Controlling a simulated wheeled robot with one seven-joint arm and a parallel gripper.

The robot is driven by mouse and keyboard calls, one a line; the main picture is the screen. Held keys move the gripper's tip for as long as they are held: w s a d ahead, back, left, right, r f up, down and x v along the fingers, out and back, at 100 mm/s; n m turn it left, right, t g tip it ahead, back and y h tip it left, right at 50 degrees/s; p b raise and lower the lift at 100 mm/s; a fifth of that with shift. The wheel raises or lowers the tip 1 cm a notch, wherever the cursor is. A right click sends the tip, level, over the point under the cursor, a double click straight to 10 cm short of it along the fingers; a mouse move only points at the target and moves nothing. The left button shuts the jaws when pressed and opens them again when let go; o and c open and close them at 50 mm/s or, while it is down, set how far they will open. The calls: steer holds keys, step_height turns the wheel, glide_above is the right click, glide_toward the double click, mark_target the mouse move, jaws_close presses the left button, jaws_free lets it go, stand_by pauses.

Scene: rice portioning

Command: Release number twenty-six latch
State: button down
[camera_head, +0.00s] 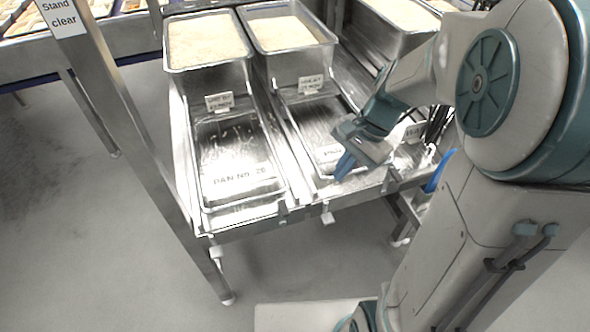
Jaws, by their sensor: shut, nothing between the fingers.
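The left pan (206,190) lies in a metal lane and its floor lettering reads "PAN No. 26", the last digits being small. A white latch-like tab (216,253) hangs below the front left corner of that lane. A second white tab (327,214) hangs at the front edge between the two lanes. I cannot tell for certain which one belongs to number twenty-six, or how either is set. My gripper (345,166) is shut and empty, blue fingers pointing down over the second pan, to the right of and above the second tab.
Rice-filled bins (207,62) stand at the back of the lanes, with small label cards in front. A metal post (135,135) with a "Stand clear" sign (62,18) slants down at the left. A blue item (438,172) is at the right. The grey floor at left is free.

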steer(key=w+f+m+y+b, duration=0.1)
steer(key=w+f+m+y, duration=0.1)
steer(key=w+f+m, duration=0.3)
steer(key=shift+w+f+g, duration=0.35)
steer(key=shift+f+g, duration=0.05)
steer(key=shift+f, duration=0.5)
steer(key=shift+a, duration=0.15)
steer(key=a+x, duration=0.1)
steer(key=x, duration=0.5)
steer(key=a+r+b+x, duration=0.1)
steer(key=x, duration=0.5)
steer(key=shift+s+a, duration=0.45)
